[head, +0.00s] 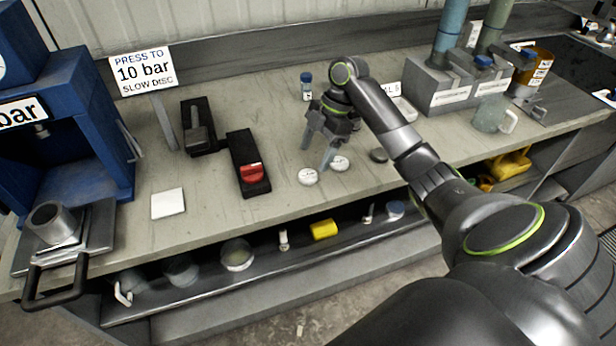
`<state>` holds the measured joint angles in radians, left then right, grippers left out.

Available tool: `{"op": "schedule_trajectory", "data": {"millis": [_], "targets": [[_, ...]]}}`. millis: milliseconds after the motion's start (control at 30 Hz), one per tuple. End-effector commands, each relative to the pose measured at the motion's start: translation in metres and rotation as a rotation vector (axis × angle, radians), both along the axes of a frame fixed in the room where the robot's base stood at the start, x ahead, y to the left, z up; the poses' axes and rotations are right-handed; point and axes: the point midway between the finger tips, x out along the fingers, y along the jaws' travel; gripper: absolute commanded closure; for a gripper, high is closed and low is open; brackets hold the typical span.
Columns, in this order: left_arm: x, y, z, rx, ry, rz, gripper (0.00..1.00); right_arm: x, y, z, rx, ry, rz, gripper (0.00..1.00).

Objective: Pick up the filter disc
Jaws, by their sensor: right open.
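Two small round white discs with dark marks lie on the bench near its middle; the marks are too small to read. One white disc (308,177) is on the left, and the other white disc (340,163) is just right of it. I cannot tell which is the filter disc. My right gripper (315,158) is open and empty, fingers pointing down, above and just behind the two discs. A dark round piece (378,155) lies further right. My left gripper is not in view.
A black block with a red knob (250,172), a white square (167,203) and a blue press (75,130) stand left. A blue-capped bottle (306,88) stands behind the gripper. A grey block with tubes (440,88) and a clear mug (492,115) are right. A shelf holds several items below.

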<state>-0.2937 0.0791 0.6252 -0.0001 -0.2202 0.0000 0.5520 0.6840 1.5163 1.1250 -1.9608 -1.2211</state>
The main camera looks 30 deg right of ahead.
Motion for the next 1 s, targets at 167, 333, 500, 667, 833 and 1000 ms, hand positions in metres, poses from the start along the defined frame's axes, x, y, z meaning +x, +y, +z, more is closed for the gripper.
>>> {"op": "schedule_trajectory", "data": {"millis": [167, 333, 500, 667, 833, 1000], "targets": [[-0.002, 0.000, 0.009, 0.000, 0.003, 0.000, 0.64, -0.002, 0.004, -0.017, 0.003, 0.004, 0.000, 0.32], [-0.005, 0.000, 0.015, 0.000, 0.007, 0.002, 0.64, -0.002, 0.012, -0.042, 0.003, 0.003, 0.001, 0.32], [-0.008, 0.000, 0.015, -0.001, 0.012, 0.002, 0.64, -0.001, 0.015, -0.052, 0.001, 0.000, 0.001, 0.32], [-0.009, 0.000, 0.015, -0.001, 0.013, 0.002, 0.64, -0.001, 0.014, -0.052, 0.000, 0.000, 0.001, 0.32], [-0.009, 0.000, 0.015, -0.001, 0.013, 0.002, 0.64, -0.001, 0.014, -0.052, 0.000, 0.000, 0.001, 0.52], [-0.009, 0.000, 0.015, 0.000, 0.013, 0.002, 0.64, -0.001, 0.014, -0.052, 0.000, 0.000, 0.001, 0.74]]}}
